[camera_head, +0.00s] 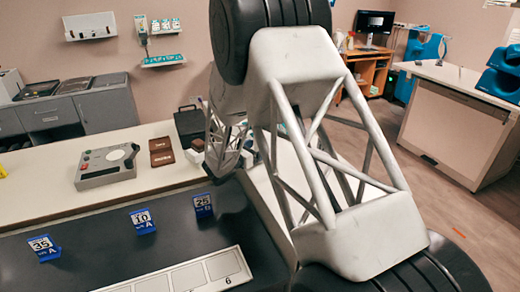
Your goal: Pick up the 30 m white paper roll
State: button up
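I cannot make out a 30 m white paper roll in this view. A small whitish object (197,145) shows on the white counter just left of my arm, too small to identify. My white lattice arm with black joints fills the middle and right of the picture and hides part of the counter behind it. A further part of my arm reaches down over the counter near the dark box. My gripper's fingers cannot be seen.
Blue numbered blocks, 35 (43,248), 10 (142,221) and 25 (203,205), stand on the dark surface (100,262) by a numbered white strip (185,277). A grey device (107,167), brown item (161,151) and black box (189,124) occupy the white counter (45,190).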

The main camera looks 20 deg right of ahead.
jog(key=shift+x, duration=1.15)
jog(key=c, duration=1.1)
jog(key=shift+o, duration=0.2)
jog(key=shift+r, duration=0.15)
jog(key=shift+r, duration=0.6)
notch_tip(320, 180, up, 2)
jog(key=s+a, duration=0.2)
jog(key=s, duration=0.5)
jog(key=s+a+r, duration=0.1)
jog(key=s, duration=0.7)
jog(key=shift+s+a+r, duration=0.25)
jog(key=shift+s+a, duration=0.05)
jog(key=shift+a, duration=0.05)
